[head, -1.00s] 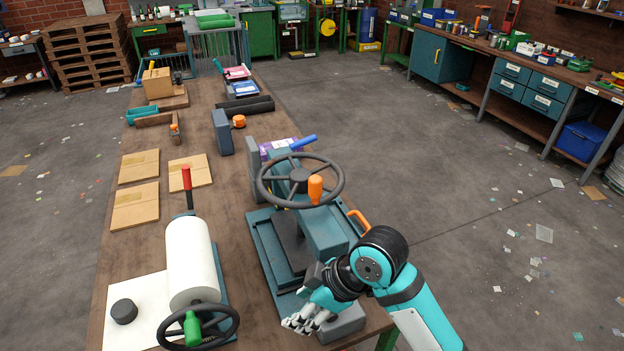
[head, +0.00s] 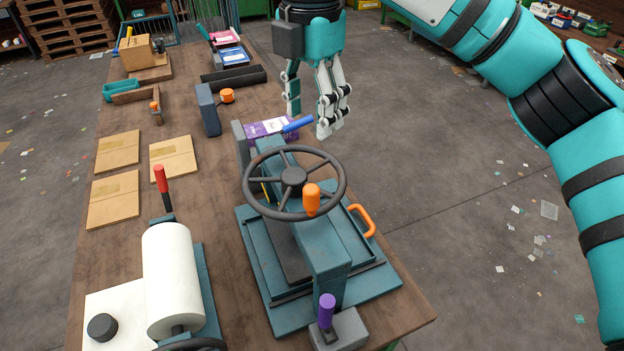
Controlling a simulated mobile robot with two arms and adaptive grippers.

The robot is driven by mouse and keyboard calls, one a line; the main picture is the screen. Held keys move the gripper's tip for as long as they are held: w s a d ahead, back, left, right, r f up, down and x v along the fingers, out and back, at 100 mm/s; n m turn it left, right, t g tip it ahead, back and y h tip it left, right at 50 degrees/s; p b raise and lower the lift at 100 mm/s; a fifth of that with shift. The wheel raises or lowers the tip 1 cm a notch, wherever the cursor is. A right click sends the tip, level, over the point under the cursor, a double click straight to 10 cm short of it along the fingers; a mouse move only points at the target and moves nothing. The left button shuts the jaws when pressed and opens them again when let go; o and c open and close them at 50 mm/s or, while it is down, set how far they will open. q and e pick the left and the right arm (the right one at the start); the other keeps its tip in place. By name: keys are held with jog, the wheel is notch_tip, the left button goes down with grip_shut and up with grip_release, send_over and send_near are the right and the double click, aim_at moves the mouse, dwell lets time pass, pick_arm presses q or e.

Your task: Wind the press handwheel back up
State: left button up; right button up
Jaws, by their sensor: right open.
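The press (head: 322,262) is a teal machine on the wooden bench, with a dark spoked handwheel (head: 260,208) on top. An orange knob (head: 312,199) stands up from the near side of the wheel's rim. My right gripper (head: 312,122) hangs fingers down beyond the wheel, past the blue lever (head: 298,124). It is open and empty, its fingers apart from the wheel and knob. My left gripper is out of view.
An orange handle (head: 362,220) sticks out at the press's right side. A purple-knobbed lever (head: 326,311) stands at its near end. A white roll (head: 172,280) with a red-handled lever (head: 161,180) lies to the left. The floor right of the bench is mostly clear.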

send_over(312, 188)
notch_tip(312, 188, down, 5)
notch_tip(312, 188, down, 11)
jog(key=p, duration=0.2)
jog(key=shift+r+p, duration=0.1)
jog(key=shift+p, duration=0.3)
jog(key=shift+w+f, duration=0.1)
jog(key=shift+f, duration=0.45)
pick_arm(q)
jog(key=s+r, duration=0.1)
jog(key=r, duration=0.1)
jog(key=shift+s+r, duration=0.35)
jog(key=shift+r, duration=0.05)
pick_arm(e)
grip_shut()
